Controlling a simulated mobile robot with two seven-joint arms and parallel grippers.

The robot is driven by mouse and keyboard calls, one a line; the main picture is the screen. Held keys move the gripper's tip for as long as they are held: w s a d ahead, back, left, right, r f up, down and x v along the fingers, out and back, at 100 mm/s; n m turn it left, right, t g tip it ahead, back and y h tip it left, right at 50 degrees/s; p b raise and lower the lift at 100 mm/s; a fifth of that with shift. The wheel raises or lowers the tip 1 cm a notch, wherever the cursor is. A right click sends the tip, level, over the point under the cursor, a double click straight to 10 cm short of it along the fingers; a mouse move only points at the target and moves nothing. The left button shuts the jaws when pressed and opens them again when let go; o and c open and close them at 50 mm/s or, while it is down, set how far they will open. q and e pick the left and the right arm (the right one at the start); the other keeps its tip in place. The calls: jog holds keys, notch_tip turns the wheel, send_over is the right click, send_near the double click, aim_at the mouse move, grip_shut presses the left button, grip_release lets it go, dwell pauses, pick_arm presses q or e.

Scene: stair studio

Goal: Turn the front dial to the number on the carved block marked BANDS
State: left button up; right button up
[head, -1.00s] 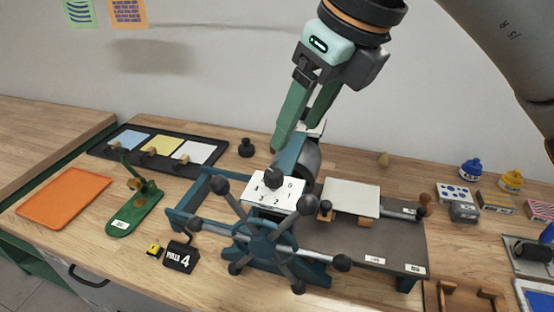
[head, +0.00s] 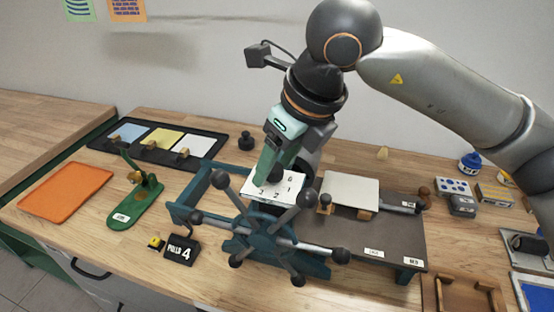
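The front dial is a white numbered plate (head: 289,187) on the blue press behind the spoked wheel. Digits show on its face; its dark knob is hidden behind my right gripper (head: 264,176). That gripper points down with its green fingers over the dial's left part. I cannot tell if the fingers are closed on the knob. A dark carved block reading PULLS 4 (head: 181,249) stands on the table left of the wheel. I make out no block marked BANDS. My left gripper is out of view.
The wheel's ball-ended spokes (head: 265,240) stand close in front of the dial. A press bed with a pale sheet (head: 350,191) lies to the right. A green tool (head: 137,205), an orange tray (head: 64,190) and a black tray of coloured sheets (head: 213,160) are left.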

grip_shut()
jog(key=shift+n, duration=0.4)
jog(key=shift+w+n+g+y+b, duration=0.1)
jog(key=shift+n+g+y+b, duration=0.25)
jog(key=shift+n, duration=0.35)
jog(key=shift+d+n+g, duration=0.1)
jog(key=shift+n+g, duration=0.25)
jog(key=shift+n, duration=0.45)
jog(key=shift+w+r+n+g+y, duration=0.1)
jog(key=shift+n+g+y, duration=0.3)
jog(key=shift+n, duration=0.8)
jog(key=shift+w+n+g+p, duration=0.1)
jog(key=shift+n+g+p, duration=0.55)
jog(key=shift+n, duration=1.05)
jog(key=shift+o, duration=0.7)
grip_release()
